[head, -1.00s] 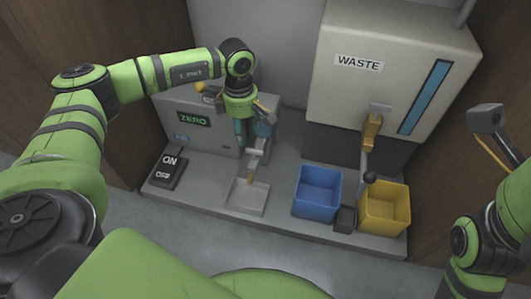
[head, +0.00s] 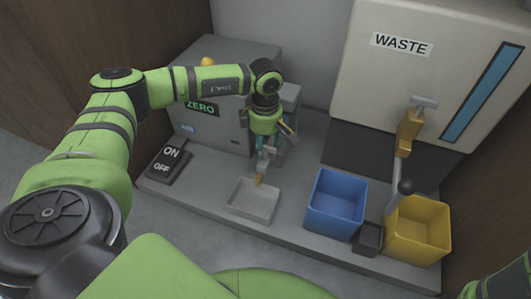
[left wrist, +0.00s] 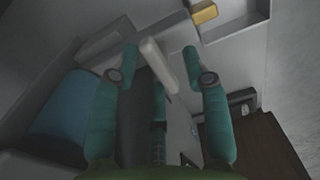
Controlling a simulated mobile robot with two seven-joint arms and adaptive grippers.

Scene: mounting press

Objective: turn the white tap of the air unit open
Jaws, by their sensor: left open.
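The white tap (left wrist: 158,65) shows in the left wrist view as a pale, slim lever. It lies between the two teal fingers of my left gripper (left wrist: 160,58), with a gap on each side. In the head view my left gripper (head: 264,152) points down in front of the grey machine, above the shallow tray, and largely hides the tap and the air unit there. The fingers are apart. A blue rounded part (left wrist: 62,118) shows at the left of the wrist view. My right gripper is out of the frames.
An ON/OFF switch (head: 169,163) is to the left.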

